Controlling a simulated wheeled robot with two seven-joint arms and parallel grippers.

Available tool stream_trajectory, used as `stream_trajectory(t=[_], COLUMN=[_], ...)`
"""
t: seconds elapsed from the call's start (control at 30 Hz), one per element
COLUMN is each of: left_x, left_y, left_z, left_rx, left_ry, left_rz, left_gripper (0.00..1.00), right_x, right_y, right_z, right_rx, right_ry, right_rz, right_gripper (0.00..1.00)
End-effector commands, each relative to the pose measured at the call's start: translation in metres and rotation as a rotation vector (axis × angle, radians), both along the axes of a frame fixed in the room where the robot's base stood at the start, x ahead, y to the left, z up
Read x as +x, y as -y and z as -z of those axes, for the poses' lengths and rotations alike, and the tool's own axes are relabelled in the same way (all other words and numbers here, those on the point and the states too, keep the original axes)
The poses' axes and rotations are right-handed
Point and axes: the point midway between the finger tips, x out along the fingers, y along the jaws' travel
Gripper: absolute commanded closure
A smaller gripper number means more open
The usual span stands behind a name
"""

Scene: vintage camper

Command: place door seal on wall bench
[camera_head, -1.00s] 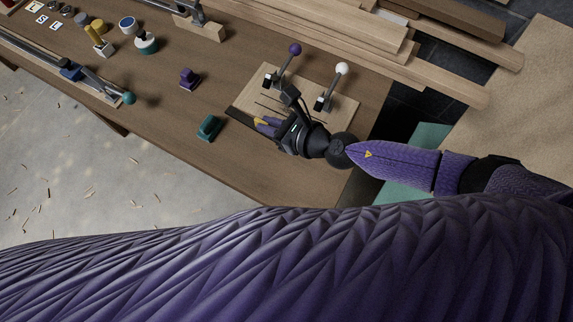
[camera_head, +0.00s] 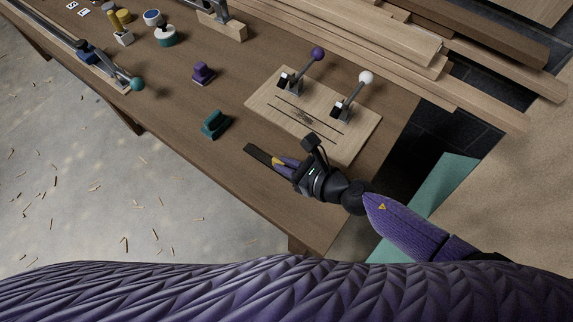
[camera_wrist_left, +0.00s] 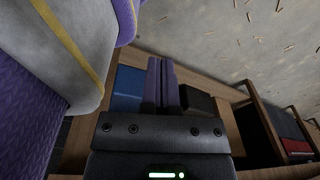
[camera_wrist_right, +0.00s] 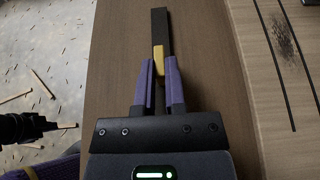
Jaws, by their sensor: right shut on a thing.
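The door seal looks like a dark flat strip (camera_head: 262,153) with a yellow part near its held end. My right gripper (camera_head: 284,163) is shut on it at the yellow part. In the right wrist view the seal (camera_wrist_right: 160,28) points straight out ahead of the fingers (camera_wrist_right: 158,75). It is over the brown wooden bench (camera_head: 225,175), beside the pale board; I cannot tell whether it touches the bench top. My left gripper shows only in the left wrist view, its fingers (camera_wrist_left: 162,82) together with nothing seen between them.
A pale board (camera_head: 355,135) with two toggle clamps, purple-knobbed (camera_head: 318,54) and white-knobbed (camera_head: 366,78), lies on the bench. A teal block (camera_head: 215,124) and a purple block (camera_head: 203,73) stand to its left. Timber planks (camera_head: 400,45) lie behind. The bench's front strip is clear.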

Motion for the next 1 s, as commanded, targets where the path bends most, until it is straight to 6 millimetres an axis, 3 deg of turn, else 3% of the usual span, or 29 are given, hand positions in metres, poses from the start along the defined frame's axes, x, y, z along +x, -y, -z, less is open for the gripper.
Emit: stream_trajectory(t=[0.1,0.13,0.27,0.77,1.0], left_x=[0.000,0.000,0.001,0.002,0.002], left_y=[0.002,0.003,0.006,0.010,0.003], left_z=[0.004,0.003,0.003,-0.003,-0.007], left_rx=[-0.004,-0.004,-0.010,-0.016,-0.004], left_ry=[0.000,0.000,0.003,0.007,0.006], left_rz=[-0.001,-0.001,-0.001,-0.002,0.001], left_gripper=[1.00,1.00,1.00,1.00,1.00], right_x=[0.000,0.000,0.000,-0.001,-0.034], right_y=[0.000,0.000,0.000,0.002,0.045], right_z=[0.004,0.003,0.003,-0.003,-0.023], right_rx=[0.000,0.000,0.000,-0.001,-0.003], right_ry=[0.000,0.000,0.000,-0.001,-0.003], right_rz=[0.000,0.000,0.000,0.000,-0.001], right_gripper=[1.00,0.80,0.53,0.51,0.51])
